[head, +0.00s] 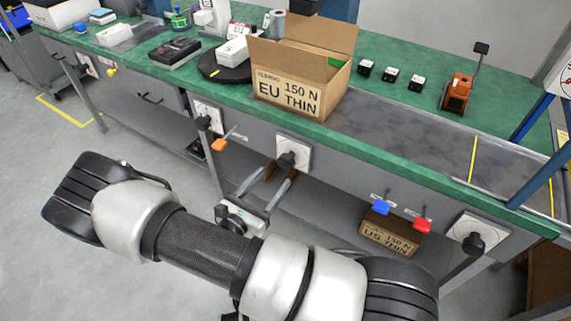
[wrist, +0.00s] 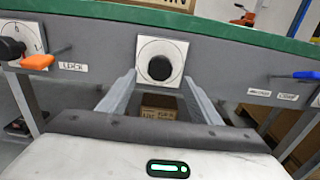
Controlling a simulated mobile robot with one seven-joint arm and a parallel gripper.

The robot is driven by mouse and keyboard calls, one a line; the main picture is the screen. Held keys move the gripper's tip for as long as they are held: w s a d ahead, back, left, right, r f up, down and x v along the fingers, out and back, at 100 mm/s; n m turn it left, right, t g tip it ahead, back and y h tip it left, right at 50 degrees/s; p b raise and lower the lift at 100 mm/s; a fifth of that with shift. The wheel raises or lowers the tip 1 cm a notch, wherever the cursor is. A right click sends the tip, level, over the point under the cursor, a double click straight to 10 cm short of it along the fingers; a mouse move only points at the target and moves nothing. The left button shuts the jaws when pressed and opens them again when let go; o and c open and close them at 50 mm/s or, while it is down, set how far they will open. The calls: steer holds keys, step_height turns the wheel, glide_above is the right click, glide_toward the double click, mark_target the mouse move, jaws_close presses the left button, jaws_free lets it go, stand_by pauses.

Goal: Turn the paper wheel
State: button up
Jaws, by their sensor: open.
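Several black round knobs on white square plates are set in the grey front panel of the bench. No readable label tells me which one is the paper wheel. The middle knob (head: 287,160) faces my gripper (head: 280,175), and the wrist view shows it (wrist: 159,68) centred between the fingertips. My gripper (wrist: 158,82) is open and empty, its two fingers apart below and in front of that plate. I cannot tell whether they touch it. A left knob (head: 204,122) and a right knob (head: 474,240) sit along the same panel.
An orange lever (head: 220,144), a blue lever (head: 381,207) and a red lever (head: 422,224) stick out of the panel. The green bench edge (head: 400,167) overhangs above. An open cardboard box (head: 290,92) stands on top; another box (head: 391,231) lies on the shelf below.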

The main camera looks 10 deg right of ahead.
mark_target(284, 165)
steer(key=b+x, duration=0.1)
steer(key=x, duration=0.7)
steer(key=shift+w+d, duration=0.1)
steer(key=shift+d, duration=0.05)
steer(key=c, duration=1)
